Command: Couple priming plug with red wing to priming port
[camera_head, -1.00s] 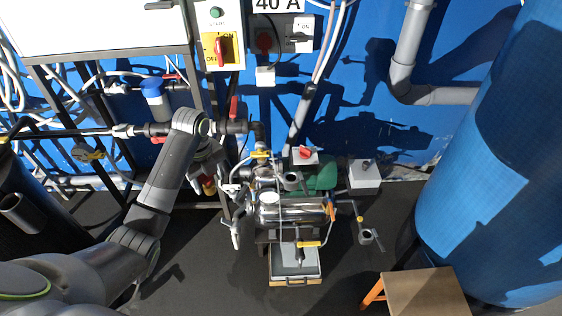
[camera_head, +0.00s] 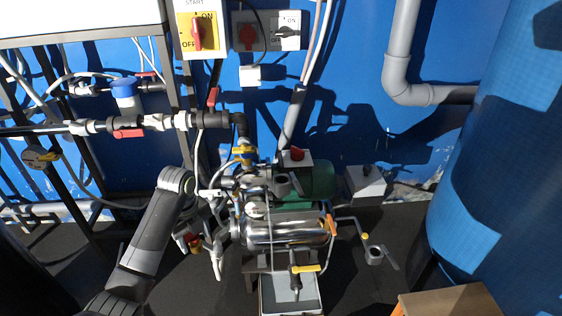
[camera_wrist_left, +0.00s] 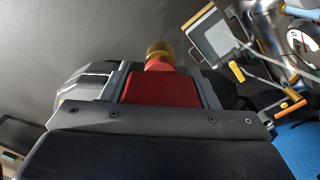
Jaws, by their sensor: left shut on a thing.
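My left gripper (camera_head: 187,232) is shut on the priming plug, to the left of the steel pump (camera_head: 288,231). The plug's red wing (camera_wrist_left: 160,90) is between the jaws in the left wrist view, with its brass-coloured end (camera_wrist_left: 158,50) sticking out beyond them. In the head view the plug (camera_head: 195,243) shows as a small red and yellow piece, hanging apart from the pump. A short grey upright fitting (camera_head: 282,186) on the pump's upper side may be the priming port; I cannot tell for sure. My right gripper is not in view.
Pipes with a yellow-handled valve (camera_head: 244,152) and hoses stand behind and left of the pump. A grey cup on a bent arm (camera_head: 374,254) sticks out at the right. A large blue tank (camera_head: 480,190) fills the right side. Dark floor lies in front.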

